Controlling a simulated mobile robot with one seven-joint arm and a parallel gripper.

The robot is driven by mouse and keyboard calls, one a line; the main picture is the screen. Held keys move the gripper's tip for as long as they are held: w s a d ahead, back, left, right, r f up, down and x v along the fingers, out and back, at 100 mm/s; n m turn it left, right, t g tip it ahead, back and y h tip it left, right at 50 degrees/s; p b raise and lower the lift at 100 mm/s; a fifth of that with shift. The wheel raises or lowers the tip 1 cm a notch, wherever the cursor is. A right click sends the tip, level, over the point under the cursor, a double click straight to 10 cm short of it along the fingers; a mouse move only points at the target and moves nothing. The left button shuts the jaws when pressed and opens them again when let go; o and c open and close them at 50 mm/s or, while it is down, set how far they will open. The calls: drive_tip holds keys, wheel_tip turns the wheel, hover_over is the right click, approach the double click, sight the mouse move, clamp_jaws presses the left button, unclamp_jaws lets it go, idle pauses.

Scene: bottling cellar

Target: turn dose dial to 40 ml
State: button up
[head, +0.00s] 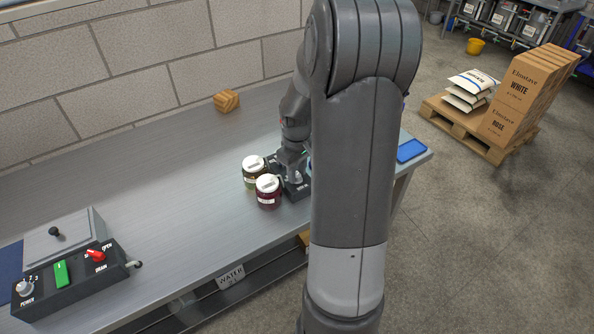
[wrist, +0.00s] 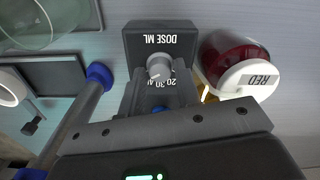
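The dose dial is a pale grey round knob (wrist: 160,69) on a dark box (wrist: 187,38) marked "DOSE ML", seen in the wrist view. The numbers 20, 30 and part of a 40 show upside down beside the knob; the exact setting is hard to read. My gripper (wrist: 160,84) is at the box, its two dark fingers apart, one on each side of the knob and scale. I see no clear finger contact with the knob. In the head view my gripper (head: 291,166) points down over the dark box (head: 298,190), and the knob is hidden.
A jar with red contents (head: 268,192), labelled "RED" in the wrist view (wrist: 248,76), stands close beside the box. Another white-lidded jar (head: 253,172) is behind it. A wooden block (head: 226,101), blue tray (head: 411,151) and control box (head: 70,285) are farther off.

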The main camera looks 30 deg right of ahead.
drive_tip(key=c, duration=0.6)
drive_tip(key=shift+n, duration=2.8)
drive_tip(key=o, duration=1)
